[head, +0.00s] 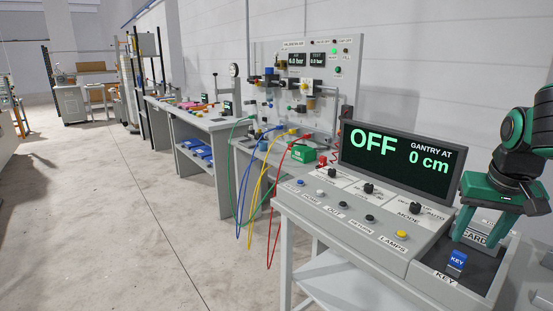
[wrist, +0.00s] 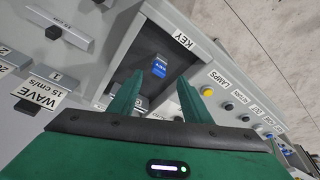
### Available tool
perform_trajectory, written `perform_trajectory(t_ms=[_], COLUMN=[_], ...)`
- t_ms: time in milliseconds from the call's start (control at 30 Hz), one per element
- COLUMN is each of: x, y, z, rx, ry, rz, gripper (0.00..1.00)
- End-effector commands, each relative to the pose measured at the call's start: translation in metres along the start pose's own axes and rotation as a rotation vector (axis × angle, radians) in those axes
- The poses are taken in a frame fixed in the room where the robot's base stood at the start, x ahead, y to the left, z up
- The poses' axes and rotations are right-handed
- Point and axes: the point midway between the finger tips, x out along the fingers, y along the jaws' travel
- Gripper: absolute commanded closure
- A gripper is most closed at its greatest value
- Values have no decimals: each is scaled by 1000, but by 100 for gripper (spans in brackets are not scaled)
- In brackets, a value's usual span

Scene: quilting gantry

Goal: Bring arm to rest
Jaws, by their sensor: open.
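My gripper (head: 476,238) is at the right of the head view, above the right end of the grey control console (head: 352,226). Its green fingers (wrist: 160,80) are spread with nothing between them. A blue key tag marked KEY (head: 457,260) sits in the dark recess (head: 474,276) at that end of the console. In the wrist view the blue tag (wrist: 158,68) shows just beyond the fingertips, apart from them. A label ending in "CARD" is partly hidden behind my fingers. The screen (head: 399,159) reads OFF and GANTRY AT 0 cm.
The console top holds knobs and buttons, including a yellow LAMPS button (head: 401,235). Left of it, a bench (head: 265,150) carries a gauge panel (head: 305,85) with hanging coloured hoses (head: 262,200). The floor (head: 110,220) at left is clear.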

Motion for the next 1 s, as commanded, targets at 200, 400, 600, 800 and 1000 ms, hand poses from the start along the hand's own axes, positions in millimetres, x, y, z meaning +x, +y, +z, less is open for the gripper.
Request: perform_trajectory(t_ms=[200, 400, 600, 800, 1000], x=[10, 24, 31, 32, 32], y=[26, 50, 60, 61, 61], z=[62, 141, 191, 197, 196], rx=[48, 106, 142, 145, 145], ry=[-92, -215, -296, -305, -305], rz=[11, 14, 9, 9, 9], gripper=[56, 56, 56, 56, 56])
